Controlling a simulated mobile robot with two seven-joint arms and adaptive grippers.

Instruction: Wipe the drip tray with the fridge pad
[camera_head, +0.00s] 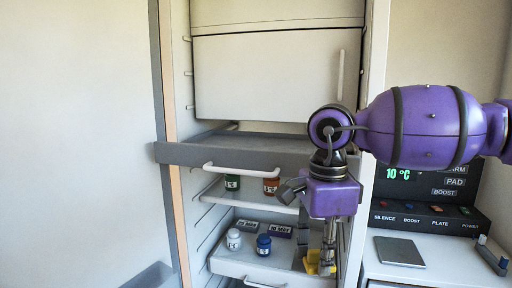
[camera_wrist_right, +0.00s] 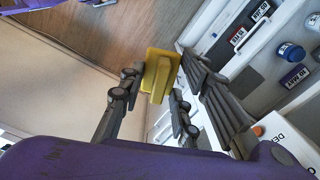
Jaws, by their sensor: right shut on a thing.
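My right gripper (camera_head: 326,258) points down in front of the fridge's lower right side, shut on a yellow pad (camera_head: 314,262). The pad also shows in the right wrist view (camera_wrist_right: 160,66), between the fingers of the right gripper (camera_wrist_right: 158,98). A wide grey tray (camera_head: 188,155) with a grey front sticks out below the white freezer box; it looks like the drip tray. Its right part is hidden behind my right arm. The pad is well below this tray and apart from it. My left gripper is not in view.
Green and brown jars (camera_head: 271,186) stand on the shelf below the tray. White and blue jars (camera_head: 263,245) and dark label plates stand in the lower drawer (camera_head: 236,266). A control panel (camera_head: 430,217) and a grey plate (camera_head: 398,251) are on the right counter.

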